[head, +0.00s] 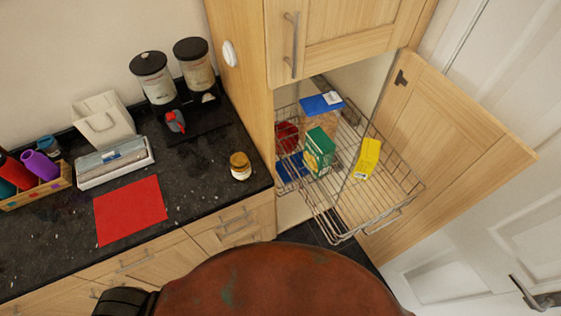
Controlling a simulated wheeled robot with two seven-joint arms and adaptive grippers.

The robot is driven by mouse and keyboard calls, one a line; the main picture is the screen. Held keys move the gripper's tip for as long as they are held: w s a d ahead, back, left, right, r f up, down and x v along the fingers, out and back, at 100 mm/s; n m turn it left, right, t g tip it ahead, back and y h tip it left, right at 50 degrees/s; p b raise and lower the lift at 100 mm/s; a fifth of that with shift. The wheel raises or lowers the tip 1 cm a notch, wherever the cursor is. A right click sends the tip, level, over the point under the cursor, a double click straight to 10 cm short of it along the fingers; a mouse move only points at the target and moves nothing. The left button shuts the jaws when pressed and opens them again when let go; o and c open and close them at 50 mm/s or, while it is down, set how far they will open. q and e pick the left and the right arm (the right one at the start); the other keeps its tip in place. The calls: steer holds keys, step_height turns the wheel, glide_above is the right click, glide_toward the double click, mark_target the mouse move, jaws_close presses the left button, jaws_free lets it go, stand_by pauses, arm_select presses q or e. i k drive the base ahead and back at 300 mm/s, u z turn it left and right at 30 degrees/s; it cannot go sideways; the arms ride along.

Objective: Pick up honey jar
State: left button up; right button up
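A small jar with a golden-brown lid and a pale label, which looks like the honey jar (240,166), stands upright on the dark granite counter (190,215). It is near the counter's right edge, beside the tall wooden cupboard. Nothing touches it and nothing hides it. Neither of my grippers shows in the head view. A large rust-coloured shape and a black ribbed part at the bottom edge look like my own body.
A red mat (130,210), a wrap box (115,163) and two black-lidded canisters (155,80) (195,65) are left of the jar. A pulled-out wire basket (385,200) with groceries and an open cupboard door (450,155) are at right. Counter around the jar is clear.

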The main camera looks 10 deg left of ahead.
mark_target(240, 166)
steer(key=z, duration=1.75)
steer(key=k, duration=1.85)
steer(key=u, duration=1.85)
steer(key=i, duration=0.5)
